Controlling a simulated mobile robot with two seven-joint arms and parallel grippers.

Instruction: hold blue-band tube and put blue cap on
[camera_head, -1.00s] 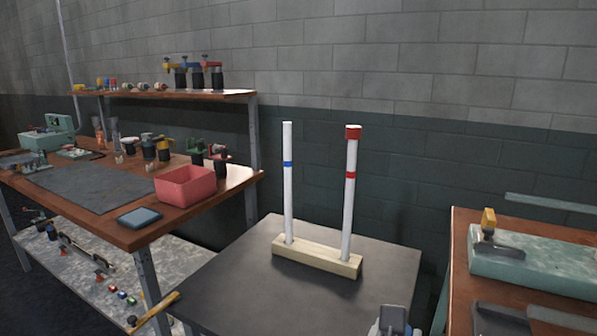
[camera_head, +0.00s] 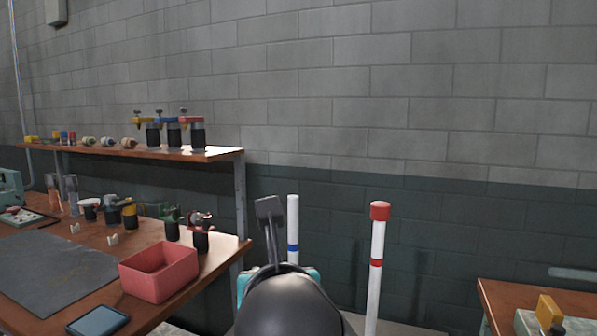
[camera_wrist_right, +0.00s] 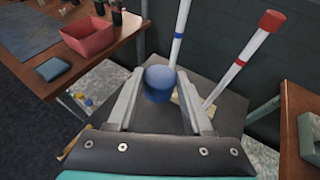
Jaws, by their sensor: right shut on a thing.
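The blue-band tube (camera_head: 293,215) stands upright with its top end bare in the head view. Its lower part is hidden there by my right arm. In the right wrist view this tube (camera_wrist_right: 182,18) rises behind the blue cap (camera_wrist_right: 159,86), its top out of frame. My right gripper (camera_wrist_right: 160,76) is shut on the cap. I cannot tell the exact gap between cap and tube. My left gripper is in neither view.
A red-band tube with a red cap (camera_head: 380,211) stands to the right of the blue-band tube. A pink bin (camera_head: 160,271) and blue tray (camera_head: 98,320) sit on the left bench. Another bench (camera_head: 530,300) stands at right. The wooden base (camera_wrist_right: 190,118) is partly hidden.

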